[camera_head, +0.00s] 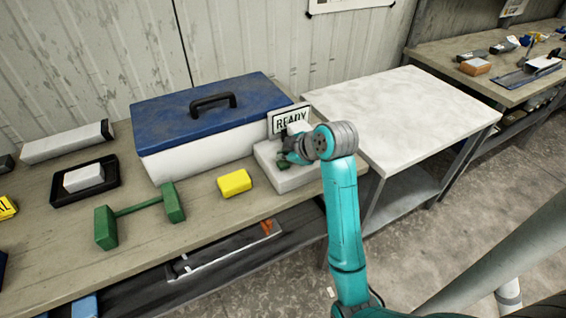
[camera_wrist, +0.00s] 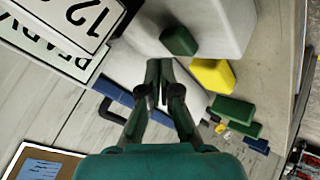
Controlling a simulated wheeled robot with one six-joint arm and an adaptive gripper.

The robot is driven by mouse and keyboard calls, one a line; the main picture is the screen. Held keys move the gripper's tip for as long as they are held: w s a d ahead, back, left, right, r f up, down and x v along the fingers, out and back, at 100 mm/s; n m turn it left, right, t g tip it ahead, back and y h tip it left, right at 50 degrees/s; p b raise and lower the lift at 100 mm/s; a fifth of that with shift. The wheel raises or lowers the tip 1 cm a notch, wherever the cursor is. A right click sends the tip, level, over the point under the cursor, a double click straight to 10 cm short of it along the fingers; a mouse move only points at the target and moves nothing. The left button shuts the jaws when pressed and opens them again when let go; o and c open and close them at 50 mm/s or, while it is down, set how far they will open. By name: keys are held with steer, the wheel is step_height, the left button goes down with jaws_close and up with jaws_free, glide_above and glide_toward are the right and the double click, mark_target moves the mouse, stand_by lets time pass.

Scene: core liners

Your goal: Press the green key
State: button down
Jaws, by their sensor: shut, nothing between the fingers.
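The green key (camera_head: 283,163) sits on top of a pale block-shaped device (camera_head: 294,180) at the right end of the workbench, partly hidden behind my gripper (camera_head: 288,150). In the wrist view the green key (camera_wrist: 179,41) is a dark green block on the device's pale face (camera_wrist: 215,25). My gripper (camera_wrist: 158,64) is shut and empty. Its fingertips appear close to the key, just below and left of it in the wrist view. I cannot tell if they touch it. A sign reading READY (camera_head: 287,119) stands at the back of the device.
A yellow block (camera_head: 234,183) and a green dumbbell-shaped piece (camera_head: 141,208) lie left of the device. A blue-lidded box (camera_head: 200,152) stands behind them. A black tray (camera_head: 110,185) is farther left. The pale table (camera_head: 400,110) at right is bare.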

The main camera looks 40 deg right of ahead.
mark_target(284, 165)
steer(key=shift+f, duration=0.2)
steer(key=shift+f, duration=0.25)
steer(key=shift+f, duration=0.5)
stand_by(1.1)
steer(key=shift+r, duration=0.15)
stand_by(0.3)
steer(key=shift+r, duration=0.8)
steer(key=shift+r, duration=2.5)
